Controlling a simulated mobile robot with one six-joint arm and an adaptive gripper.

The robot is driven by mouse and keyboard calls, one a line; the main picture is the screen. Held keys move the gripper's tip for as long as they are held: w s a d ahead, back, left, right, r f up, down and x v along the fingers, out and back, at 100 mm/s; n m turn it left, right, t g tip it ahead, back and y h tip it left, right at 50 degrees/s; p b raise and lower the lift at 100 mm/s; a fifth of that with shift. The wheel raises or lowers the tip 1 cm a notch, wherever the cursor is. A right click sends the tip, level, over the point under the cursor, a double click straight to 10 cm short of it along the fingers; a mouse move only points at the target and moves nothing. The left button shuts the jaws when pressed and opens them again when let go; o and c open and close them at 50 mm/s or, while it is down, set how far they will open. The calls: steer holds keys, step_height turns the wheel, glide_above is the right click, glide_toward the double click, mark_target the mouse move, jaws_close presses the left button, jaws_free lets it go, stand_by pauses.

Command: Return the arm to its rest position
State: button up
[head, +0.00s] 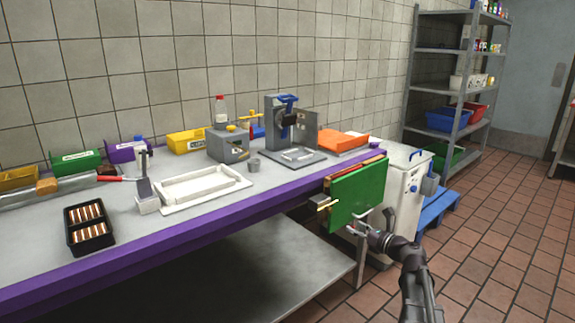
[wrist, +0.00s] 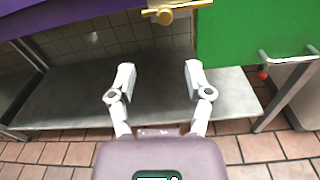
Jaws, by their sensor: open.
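My gripper (wrist: 158,78) is open and empty in the wrist view, its two pale fingers spread apart with the lower steel shelf behind them. In the head view my dark arm (head: 412,268) rises at the lower right, in front of the table's right end. Its end is close to the handle of a green panel (head: 358,197); I cannot tell whether they touch. The green panel also shows in the wrist view (wrist: 250,32) at the upper right.
The purple-edged steel table (head: 110,222) holds a black tray (head: 90,242), a white tray (head: 200,190) and a grey press (head: 282,130). A white cabinet (head: 405,190) and a blue pallet (head: 437,205) stand behind the arm. Tiled floor at the right is clear.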

steer(key=s+a+f+n+g+h, duration=0.2)
steer(key=s+a+f+n+g, duration=0.6)
steer(key=a+f+n, duration=0.45)
steer(key=s+d+f+n+g+h, duration=0.1)
steer(key=s+f+n+g+h, duration=0.25)
steer(key=s+n, duration=0.45)
steer(key=s+d+f+n+g+h, duration=0.25)
steer(key=s+n+h, duration=0.3)
steer(key=n, duration=0.45)
step_height(320, 180, up, 32)
steer(key=p, duration=3.2)
steer(key=shift+a+r, duration=0.2)
steer(key=shift+a, duration=0.2)
steer(key=shift+w+d+m, duration=0.1)
steer(key=shift+m, duration=0.15)
